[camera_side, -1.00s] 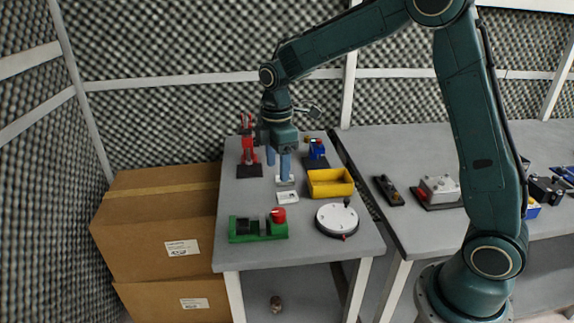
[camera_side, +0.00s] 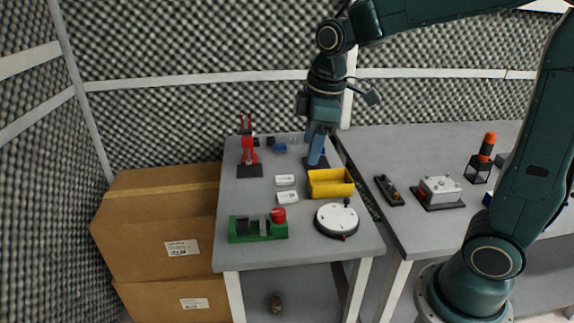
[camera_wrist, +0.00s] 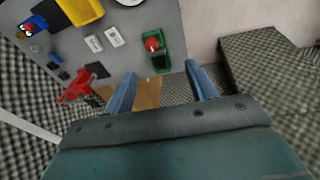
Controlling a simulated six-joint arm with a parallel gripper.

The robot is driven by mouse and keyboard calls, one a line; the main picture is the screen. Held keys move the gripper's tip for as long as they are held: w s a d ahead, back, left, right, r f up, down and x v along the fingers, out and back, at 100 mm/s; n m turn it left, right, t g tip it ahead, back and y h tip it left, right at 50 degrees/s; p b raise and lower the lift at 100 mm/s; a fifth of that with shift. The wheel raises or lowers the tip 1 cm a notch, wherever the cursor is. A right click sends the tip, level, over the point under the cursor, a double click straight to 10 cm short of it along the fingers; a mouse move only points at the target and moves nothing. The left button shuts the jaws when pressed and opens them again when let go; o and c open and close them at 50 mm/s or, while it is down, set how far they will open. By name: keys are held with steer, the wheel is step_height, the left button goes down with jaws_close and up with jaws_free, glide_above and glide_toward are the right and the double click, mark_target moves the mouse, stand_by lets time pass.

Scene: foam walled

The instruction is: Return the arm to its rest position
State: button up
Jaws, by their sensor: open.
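My gripper (camera_side: 316,160) hangs at the end of my raised arm, above the back right part of the left table (camera_side: 232,200). It also shows in the wrist view (camera_wrist: 160,69), where its two blue fingers stand wide apart with nothing between them. In the side view one finger largely covers the other. The fingers hide part of a blue object at the table's back right.
Two white pieces (camera_side: 285,180) lie left of a yellow bin (camera_side: 318,188). A red clamp (camera_side: 249,157), a green vise (camera_side: 246,229) and a white round plate (camera_side: 328,219) stand around them. A right table carries more fixtures.

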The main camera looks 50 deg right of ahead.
steer(key=s+r+m+t, duration=0.2)
steer(key=s+m, duration=0.6)
steer(key=s, duration=0.9)
steer(key=shift+a+t, duration=0.2)
steer(key=shift+t, duration=0.5)
